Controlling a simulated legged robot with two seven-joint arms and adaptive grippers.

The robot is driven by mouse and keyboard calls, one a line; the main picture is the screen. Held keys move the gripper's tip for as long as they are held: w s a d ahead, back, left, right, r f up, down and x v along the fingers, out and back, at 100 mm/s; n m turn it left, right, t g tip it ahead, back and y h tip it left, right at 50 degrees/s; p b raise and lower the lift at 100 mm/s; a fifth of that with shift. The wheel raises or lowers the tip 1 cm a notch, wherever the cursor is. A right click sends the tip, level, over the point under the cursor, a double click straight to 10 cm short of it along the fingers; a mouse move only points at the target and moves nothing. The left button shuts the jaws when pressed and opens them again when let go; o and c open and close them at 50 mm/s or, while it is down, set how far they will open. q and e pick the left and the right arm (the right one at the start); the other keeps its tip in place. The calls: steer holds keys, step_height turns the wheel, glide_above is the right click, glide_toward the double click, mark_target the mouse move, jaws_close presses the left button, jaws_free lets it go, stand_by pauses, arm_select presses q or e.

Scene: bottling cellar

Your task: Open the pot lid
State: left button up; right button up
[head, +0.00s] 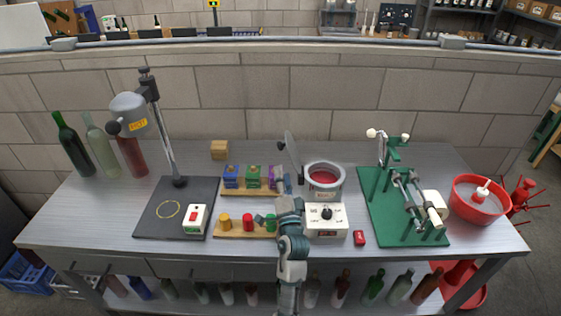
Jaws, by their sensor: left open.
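The pot (342,181) is a grey metal vessel with red contents showing inside. It stands on the table behind a white control box (327,231) with a black knob. Its lid (292,148) stands up, steeply tilted, at the pot's left side, with a small dark knob on its left face. The pot's mouth is uncovered. My left gripper (281,183) is open, just left of the pot and below the lid. It looks small here, and I cannot tell whether it touches anything. My right gripper is not in view.
Racks of coloured blocks (232,193) stand left of the gripper, partly hidden by my arm. A lamp-like stand (169,150) and bottles (103,145) are farther left. A green machine (375,205), a small red object (359,238) and a red bowl (463,204) are to the right.

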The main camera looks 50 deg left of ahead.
arm_select(q)
steer(key=v, duration=0.3)
steer(key=shift+a+f, duration=0.1)
stand_by(0.5)
